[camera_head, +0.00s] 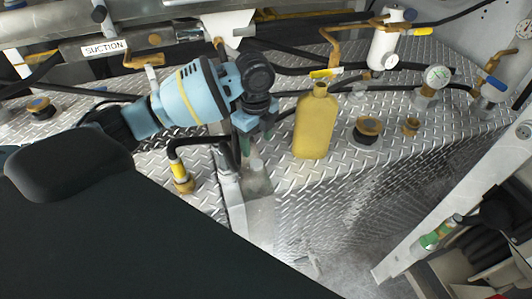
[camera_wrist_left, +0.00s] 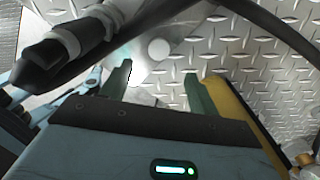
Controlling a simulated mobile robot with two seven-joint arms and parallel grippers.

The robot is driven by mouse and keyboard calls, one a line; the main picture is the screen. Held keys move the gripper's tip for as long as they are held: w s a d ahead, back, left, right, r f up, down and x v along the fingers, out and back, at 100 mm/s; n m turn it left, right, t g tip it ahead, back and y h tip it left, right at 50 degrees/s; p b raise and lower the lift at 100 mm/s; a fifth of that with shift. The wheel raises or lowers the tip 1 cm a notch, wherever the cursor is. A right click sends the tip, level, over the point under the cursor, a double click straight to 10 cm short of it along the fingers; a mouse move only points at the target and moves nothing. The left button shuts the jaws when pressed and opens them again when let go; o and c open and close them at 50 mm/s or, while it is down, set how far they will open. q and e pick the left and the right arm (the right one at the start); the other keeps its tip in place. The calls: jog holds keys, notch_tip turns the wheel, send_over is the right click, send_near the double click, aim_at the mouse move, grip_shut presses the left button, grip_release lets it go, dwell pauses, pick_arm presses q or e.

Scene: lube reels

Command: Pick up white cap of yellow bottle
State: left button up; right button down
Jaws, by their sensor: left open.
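The yellow bottle (camera_head: 315,125) stands upright on the diamond-plate deck in the head view, and I see no white cap on its neck there. In the left wrist view, a yellow body (camera_wrist_left: 250,115), likely the bottle, runs along the outer side of the right finger. A small white round disc (camera_wrist_left: 158,48), possibly the cap, shows beyond the fingertips, roughly between them. My left gripper (camera_head: 246,150) points down just left of the bottle. In the left wrist view its fingers (camera_wrist_left: 156,80) are apart with nothing between them. My right gripper is not in view.
A yellow-black hose fitting (camera_head: 180,172) stands left of the gripper. Black hoses and a pipe labelled SUCTION (camera_head: 104,46) run behind. The deck edge drops off in front.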

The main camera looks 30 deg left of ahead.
aim_at(257, 163)
pick_arm(q)
jog(key=shift+s+f, duration=0.15)
jog(key=shift+f, duration=0.05)
jog(key=shift+s+f, duration=0.1)
jog(key=shift+f, duration=1.15)
notch_tip(257, 163, down, 5)
jog(key=shift+a+r, duration=0.1)
jog(key=shift+a, duration=0.05)
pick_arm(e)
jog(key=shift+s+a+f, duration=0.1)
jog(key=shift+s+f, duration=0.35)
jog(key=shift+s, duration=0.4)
pick_arm(q)
jog(key=c, duration=1.1)
